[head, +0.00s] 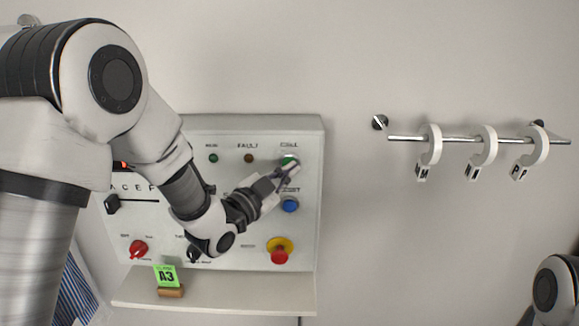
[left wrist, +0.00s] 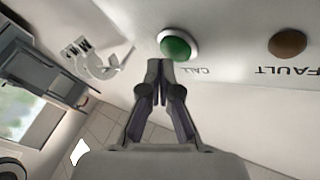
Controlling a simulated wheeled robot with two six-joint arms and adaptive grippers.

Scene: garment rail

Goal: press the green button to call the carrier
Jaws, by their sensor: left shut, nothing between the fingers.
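The green button (head: 289,161) sits at the upper right of the white control panel (head: 230,140), under the CALL label. In the left wrist view the green button (left wrist: 175,47) is large and round with a pale ring, just beyond my fingertips. My left gripper (head: 288,170) is shut and empty, its tips at the lower edge of the button. In the left wrist view the shut fingers (left wrist: 159,66) point at the button's lower left edge. I cannot tell whether they touch it. My right gripper is out of view.
A blue button (head: 290,205) and a red emergency knob on yellow (head: 279,250) lie below. A brown FAULT lamp (left wrist: 287,43) is beside the button. A green A3 card (head: 167,276) stands on the shelf (head: 225,292). A rail (head: 455,139) with white lettered hooks is at right.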

